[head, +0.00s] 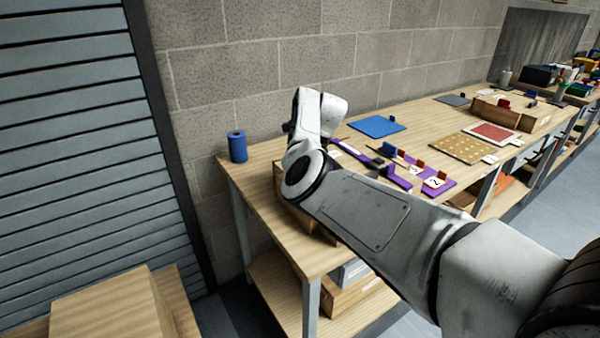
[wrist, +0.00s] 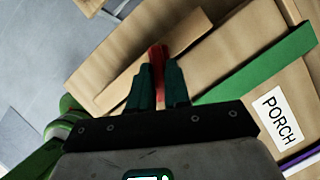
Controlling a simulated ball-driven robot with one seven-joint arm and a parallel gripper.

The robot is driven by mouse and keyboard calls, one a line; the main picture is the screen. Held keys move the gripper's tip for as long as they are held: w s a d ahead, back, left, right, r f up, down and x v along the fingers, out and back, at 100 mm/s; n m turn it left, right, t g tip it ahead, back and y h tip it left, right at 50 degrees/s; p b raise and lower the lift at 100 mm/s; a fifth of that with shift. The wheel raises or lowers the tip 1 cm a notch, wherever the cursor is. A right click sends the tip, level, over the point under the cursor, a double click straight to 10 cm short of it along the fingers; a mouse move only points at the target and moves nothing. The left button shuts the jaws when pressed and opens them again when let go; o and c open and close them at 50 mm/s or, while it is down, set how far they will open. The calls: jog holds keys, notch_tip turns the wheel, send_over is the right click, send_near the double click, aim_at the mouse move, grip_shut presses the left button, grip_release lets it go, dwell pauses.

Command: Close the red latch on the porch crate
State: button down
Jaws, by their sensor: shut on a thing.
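The porch crate (wrist: 232,72) fills much of the wrist view, brown and tilted in the picture, with a white PORCH label (wrist: 281,116) at the right. The red latch (wrist: 157,58) stands between the two dark green fingers of my gripper (wrist: 159,84). The gripper is shut on it, and the latch's red tip sticks out beyond the fingertips. The latch's lower part is hidden by the fingers and the gripper body. In the head view my arm hides the gripper and the latch.
A green strip (wrist: 258,60) lies across the crate. A green and white rounded thing (wrist: 62,122) shows at the left of the wrist view. On the wooden workbench (head: 258,198) are a blue roll (head: 237,146), a blue mat (head: 377,126) and purple pieces (head: 438,186). Grey floor lies left of the crate.

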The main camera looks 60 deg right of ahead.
jog(key=n+b, duration=0.3)
jog(key=shift+w+d+f+g+y+b, duration=0.15)
jog(key=shift+d+f+g+y+b, duration=0.15)
jog(key=shift+d+g+y, duration=0.1)
jog(key=n+b, duration=0.1)
jog(key=b, duration=0.2)
jog(key=shift+w, duration=0.15)
jog(key=n+b, duration=0.1)
jog(key=b, duration=0.1)
jog(key=shift+r+g+y+b, duration=0.1)
jog(key=shift+g+y+b, duration=0.2)
jog(key=shift+g+b, duration=0.1)
jog(key=shift+w+r+n+b, duration=0.2)
jog(key=shift+n+b, duration=0.3)
jog(key=shift+b, duration=0.4)
jog(key=c, duration=1.2)
grip_release()
jog(key=shift+o, duration=0.2)
